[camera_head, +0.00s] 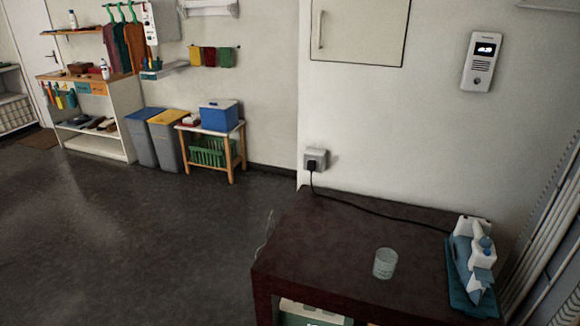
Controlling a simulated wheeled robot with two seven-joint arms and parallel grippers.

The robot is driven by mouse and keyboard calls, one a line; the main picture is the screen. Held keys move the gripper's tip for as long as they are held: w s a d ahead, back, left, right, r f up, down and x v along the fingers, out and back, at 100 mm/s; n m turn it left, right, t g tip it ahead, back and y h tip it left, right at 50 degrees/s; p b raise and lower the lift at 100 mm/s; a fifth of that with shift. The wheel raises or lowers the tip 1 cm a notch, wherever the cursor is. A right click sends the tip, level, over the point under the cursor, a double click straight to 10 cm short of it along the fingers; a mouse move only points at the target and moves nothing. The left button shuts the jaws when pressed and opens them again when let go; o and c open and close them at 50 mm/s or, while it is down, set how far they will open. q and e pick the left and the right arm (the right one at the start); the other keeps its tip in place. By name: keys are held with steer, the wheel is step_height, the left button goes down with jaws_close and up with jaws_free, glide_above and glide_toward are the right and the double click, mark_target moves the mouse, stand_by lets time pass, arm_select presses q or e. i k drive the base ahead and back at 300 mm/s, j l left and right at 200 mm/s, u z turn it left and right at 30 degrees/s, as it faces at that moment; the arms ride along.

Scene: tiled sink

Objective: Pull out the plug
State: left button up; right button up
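A black plug (312,168) sits in the grey wall socket (321,155), low on the wall just behind the back left corner of the dark table. Its black cord (375,211) runs down from the plug and across the table's back part to the right, toward a white and blue iron (474,250). The iron rests on a blue pad at the table's right end. Neither of my grippers shows in the head view.
The dark brown table (330,240) carries a clear glass (385,263) near its front middle. An intercom (482,62) and a wall cabinet (358,30) are above. Pale poles (545,235) stand at the right. Bins (140,135) and a small stand are farther left; the floor between is clear.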

mark_target(311, 164)
steer(key=i+j+z, duration=0.15)
steer(key=j, duration=0.25)
steer(key=i+j+z, duration=0.1)
steer(key=i+j, duration=0.15)
steer(key=j, duration=0.2)
steer(key=i+j+z, duration=0.15)
steer(key=j, duration=0.3)
steer(key=i+j+z, duration=0.1)
steer(key=j, duration=0.4)
steer(key=i+j+z, duration=0.15)
steer(key=j, duration=0.35)
steer(key=i+j+z, duration=0.1)
steer(key=j, duration=0.4)
steer(key=i+j+z, duration=0.15)
steer(key=j, duration=0.35)
steer(key=i, duration=0.05)
